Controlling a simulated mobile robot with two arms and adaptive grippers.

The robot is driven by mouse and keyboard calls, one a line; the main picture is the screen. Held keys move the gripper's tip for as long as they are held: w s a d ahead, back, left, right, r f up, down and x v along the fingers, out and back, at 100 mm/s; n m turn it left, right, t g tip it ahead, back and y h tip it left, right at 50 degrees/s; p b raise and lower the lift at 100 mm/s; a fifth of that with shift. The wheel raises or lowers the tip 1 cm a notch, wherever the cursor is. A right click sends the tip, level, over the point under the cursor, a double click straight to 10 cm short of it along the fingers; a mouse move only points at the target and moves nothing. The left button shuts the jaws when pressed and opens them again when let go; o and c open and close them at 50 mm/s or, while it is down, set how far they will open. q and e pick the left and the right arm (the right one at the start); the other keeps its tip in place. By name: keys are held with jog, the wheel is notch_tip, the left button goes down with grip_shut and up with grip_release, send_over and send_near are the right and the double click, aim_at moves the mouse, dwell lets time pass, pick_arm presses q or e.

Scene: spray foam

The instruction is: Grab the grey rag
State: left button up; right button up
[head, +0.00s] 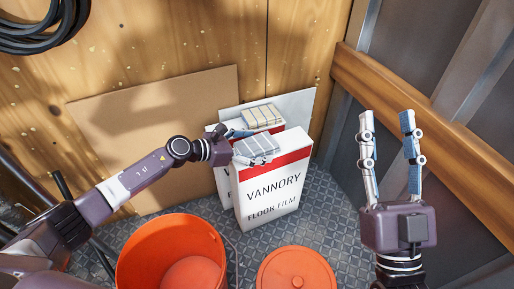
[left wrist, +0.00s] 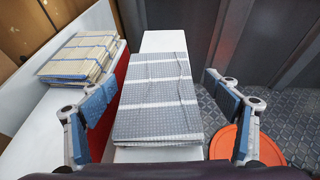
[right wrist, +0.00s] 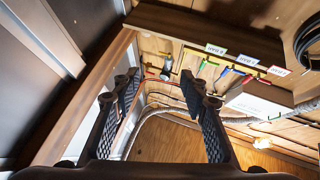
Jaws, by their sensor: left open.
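The grey rag (head: 257,146) is a folded cloth with white stripes, lying on top of the front white Vannory floor film box (head: 268,192). It fills the middle of the left wrist view (left wrist: 158,95). My left gripper (head: 240,143) is open at the rag; in the left wrist view its two blue-padded fingers (left wrist: 158,102) stand on either side of the rag, with gaps between. My right gripper (head: 387,117) is open and empty, pointing up at the right, far from the rag.
A folded beige rag (head: 262,116) lies on the box behind. An orange bucket (head: 205,232) and an orange lid (head: 297,270) are on the patterned floor. A cardboard sheet (head: 150,125) leans on the wooden wall. A wooden rail (head: 430,125) runs along the right wall.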

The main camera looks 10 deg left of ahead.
pick_arm(q)
jog(key=c, duration=1.2)
jog(key=shift+c, duration=0.2)
